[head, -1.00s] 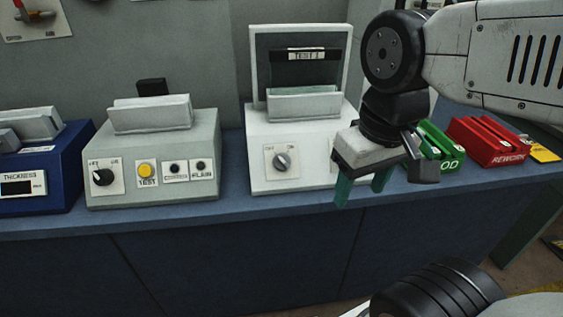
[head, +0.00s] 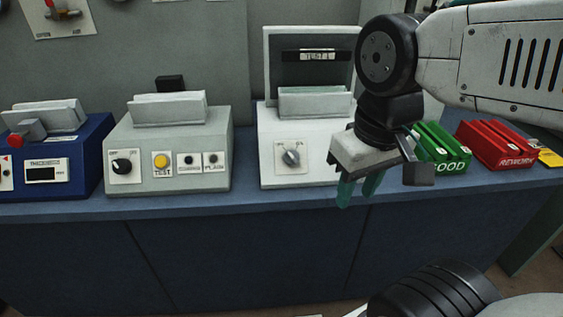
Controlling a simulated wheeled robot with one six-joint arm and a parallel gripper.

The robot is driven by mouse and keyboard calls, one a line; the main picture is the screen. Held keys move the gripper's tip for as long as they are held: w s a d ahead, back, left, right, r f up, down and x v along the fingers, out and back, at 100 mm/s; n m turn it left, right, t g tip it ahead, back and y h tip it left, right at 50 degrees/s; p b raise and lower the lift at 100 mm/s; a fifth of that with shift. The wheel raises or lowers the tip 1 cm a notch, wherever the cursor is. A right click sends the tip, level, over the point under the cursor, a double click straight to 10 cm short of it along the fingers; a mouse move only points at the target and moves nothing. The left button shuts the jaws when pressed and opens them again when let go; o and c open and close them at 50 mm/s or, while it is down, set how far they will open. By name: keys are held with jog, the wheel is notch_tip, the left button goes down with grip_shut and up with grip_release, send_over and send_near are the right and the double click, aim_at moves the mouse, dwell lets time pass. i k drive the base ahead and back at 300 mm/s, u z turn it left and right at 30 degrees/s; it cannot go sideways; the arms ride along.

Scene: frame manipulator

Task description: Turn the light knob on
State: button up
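A grey knob (head: 291,157) sits on a small label plate on the front of the white box (head: 268,150). The plate's lettering is too small to read surely. A second, black knob (head: 122,166) with a white pointer is on the grey box (head: 218,140), left of the yellow TEST button. My gripper (head: 359,192) hangs fingers down, to the right of the grey knob and slightly lower in the picture. Its green fingers are apart with nothing between them. It covers the right part of the white box's front.
The boxes stand on a blue bench (head: 240,202). A blue thickness device (head: 75,165) is at left. A green GOOD tray (head: 440,148) and a red REWORK tray (head: 495,145) are at right. An upright panel (head: 310,36) rises from the white box.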

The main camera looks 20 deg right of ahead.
aim_at(291, 157)
jog(key=u, duration=0.85)
jog(key=k, duration=1.15)
jog(key=u, duration=1.25)
jog(key=i, duration=1.6)
jog(key=z, duration=1.4)
jog(key=i, duration=0.85)
jog(key=z, duration=0.9)
